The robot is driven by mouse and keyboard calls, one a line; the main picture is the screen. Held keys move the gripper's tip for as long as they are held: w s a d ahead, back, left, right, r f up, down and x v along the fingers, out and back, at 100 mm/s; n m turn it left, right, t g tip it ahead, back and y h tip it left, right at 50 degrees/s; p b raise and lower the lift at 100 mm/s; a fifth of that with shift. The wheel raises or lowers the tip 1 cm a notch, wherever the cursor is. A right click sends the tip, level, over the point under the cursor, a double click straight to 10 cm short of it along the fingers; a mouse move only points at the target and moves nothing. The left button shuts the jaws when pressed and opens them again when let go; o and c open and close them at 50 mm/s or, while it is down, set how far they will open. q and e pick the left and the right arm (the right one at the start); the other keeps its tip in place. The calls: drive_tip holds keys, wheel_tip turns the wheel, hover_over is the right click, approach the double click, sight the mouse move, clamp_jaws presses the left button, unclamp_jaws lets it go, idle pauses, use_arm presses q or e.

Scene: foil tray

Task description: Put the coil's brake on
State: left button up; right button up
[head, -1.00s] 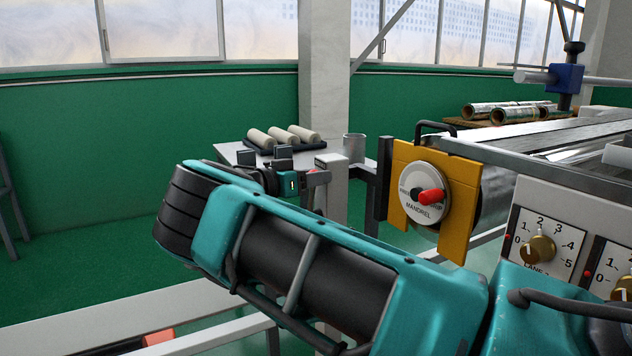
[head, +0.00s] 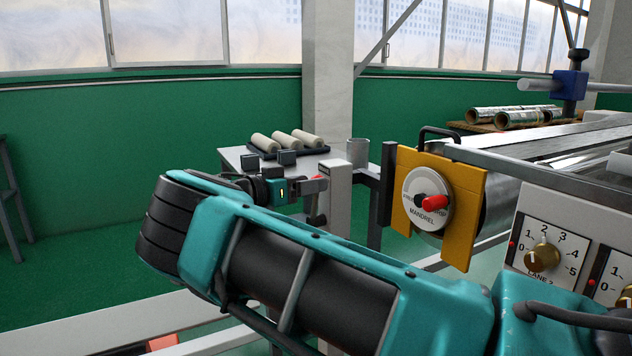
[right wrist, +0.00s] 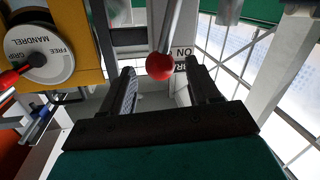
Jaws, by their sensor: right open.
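The brake lever's red ball knob (right wrist: 160,66) shows in the right wrist view at the end of a grey rod. Behind it is a partly hidden white label (right wrist: 183,62) with upside-down lettering. In the head view a small red part (head: 321,178) shows beside the light grey post (head: 338,203). My right gripper (head: 308,185) is by this post, left of the coil stand. In the wrist view its open fingers (right wrist: 163,85) stand on either side of the knob, with gaps and nothing held. My left gripper is not in view.
The yellow mandrel plate (head: 465,215) with its white dial and red handle (head: 435,202) stands right of the post. A table behind holds several pale rolls (head: 282,142). A lane dial panel (head: 545,250) is at the right.

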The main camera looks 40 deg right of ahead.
drive_tip(key=w+a+p, duration=0.1)
drive_tip(key=a, duration=0.8)
drive_tip(key=shift+a+r, duration=0.35)
drive_tip(key=shift+r, duration=0.05)
drive_tip(key=shift+w, duration=0.1)
